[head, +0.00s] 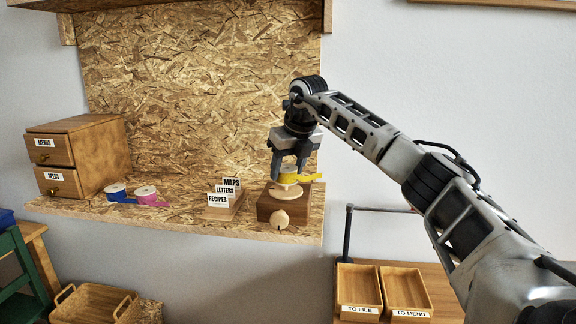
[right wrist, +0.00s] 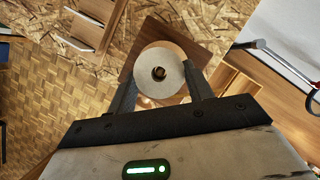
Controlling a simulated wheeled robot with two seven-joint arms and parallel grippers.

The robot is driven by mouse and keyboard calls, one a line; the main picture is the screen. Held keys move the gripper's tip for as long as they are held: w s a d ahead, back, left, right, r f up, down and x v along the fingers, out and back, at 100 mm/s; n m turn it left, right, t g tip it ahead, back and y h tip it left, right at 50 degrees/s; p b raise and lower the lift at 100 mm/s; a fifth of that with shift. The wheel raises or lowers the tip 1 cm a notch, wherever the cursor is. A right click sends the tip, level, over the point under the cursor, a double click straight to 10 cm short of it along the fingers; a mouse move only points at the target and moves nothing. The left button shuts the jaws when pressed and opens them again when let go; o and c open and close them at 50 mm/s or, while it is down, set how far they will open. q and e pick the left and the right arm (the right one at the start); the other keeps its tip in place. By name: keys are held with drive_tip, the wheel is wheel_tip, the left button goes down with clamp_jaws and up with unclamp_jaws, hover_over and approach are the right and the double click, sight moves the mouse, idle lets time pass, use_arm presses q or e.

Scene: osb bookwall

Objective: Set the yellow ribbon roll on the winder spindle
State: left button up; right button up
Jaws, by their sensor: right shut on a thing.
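The yellow ribbon roll (head: 289,178) is between the fingers of my right gripper (head: 287,170), with a loose yellow tail out to the right. It is directly over the pale round plate of the wooden winder (head: 290,209); I cannot tell whether they touch. In the right wrist view the roll (right wrist: 146,66) shows its pale face and centre hole between the fingers of my gripper (right wrist: 160,88), above the winder block (right wrist: 131,65). Something brown shows inside the hole, perhaps the spindle. The spindle is hidden in the head view. My left gripper is not in view.
Blue (head: 116,191) and pink (head: 147,195) ribbon rolls lie left on the OSB shelf (head: 180,217), beside a drawer cabinet (head: 78,157). A labelled card holder (head: 224,207) stands just left of the winder. Two wooden trays (head: 383,290) sit lower right.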

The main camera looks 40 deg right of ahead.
sight(284, 168)
drive_tip(key=shift+f, duration=0.75)
idle(0.4)
drive_tip(key=o, duration=1.1)
drive_tip(key=shift+c, duration=0.2)
drive_tip(key=shift+r, duration=0.1)
drive_tip(key=shift+r+p, duration=0.8)
drive_tip(key=shift+r, duration=3.65)
